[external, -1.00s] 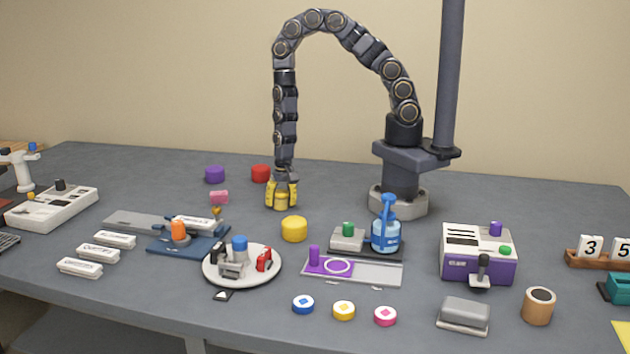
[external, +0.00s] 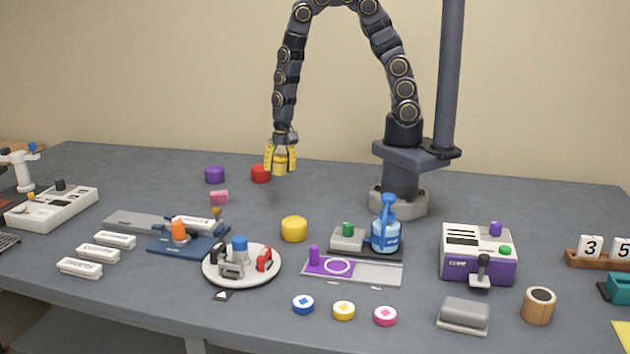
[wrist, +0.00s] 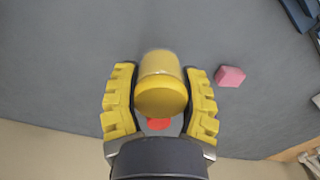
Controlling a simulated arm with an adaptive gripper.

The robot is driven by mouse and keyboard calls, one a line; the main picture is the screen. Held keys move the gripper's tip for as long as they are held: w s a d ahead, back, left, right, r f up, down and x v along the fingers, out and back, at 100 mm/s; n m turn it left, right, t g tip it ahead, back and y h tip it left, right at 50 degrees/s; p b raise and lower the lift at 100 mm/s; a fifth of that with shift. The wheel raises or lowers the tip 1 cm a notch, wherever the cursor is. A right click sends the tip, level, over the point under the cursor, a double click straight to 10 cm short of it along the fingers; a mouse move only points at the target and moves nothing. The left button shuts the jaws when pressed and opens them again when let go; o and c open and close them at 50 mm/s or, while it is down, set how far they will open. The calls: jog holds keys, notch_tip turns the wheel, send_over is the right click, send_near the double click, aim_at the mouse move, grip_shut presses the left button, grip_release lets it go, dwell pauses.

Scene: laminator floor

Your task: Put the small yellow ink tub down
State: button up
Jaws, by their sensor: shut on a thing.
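My gripper (external: 280,165) is raised above the back of the table, in front of and slightly right of the red tub (external: 260,174). In the wrist view my gripper (wrist: 161,95) is shut on the small yellow ink tub (wrist: 162,92), which sits between the two yellow fingers. In the external view the held tub is hard to tell from the yellow fingers. Another yellow tub (external: 294,229) stands on the table nearer the camera.
A purple tub (external: 214,175) and a pink block (external: 219,197) stand to the left. A blue pump bottle (external: 386,228) stands on the right, near a grey-and-purple plate (external: 365,273).

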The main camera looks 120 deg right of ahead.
jog(key=w+a+r+n, duration=0.3)
jog(key=w+r+n, duration=0.25)
jog(key=w, duration=0.25)
jog(key=w+a+r+n, duration=0.3)
jog(key=a+r+n, duration=0.3)
jog(key=n, duration=0.2)
jog(key=w+a+r+n+g+y, duration=0.1)
jog(key=w+a+r+n, duration=0.2)
jog(key=a+r+n, duration=0.4)
jog(key=shift+a+n, duration=0.25)
jog(key=shift+n, duration=0.3)
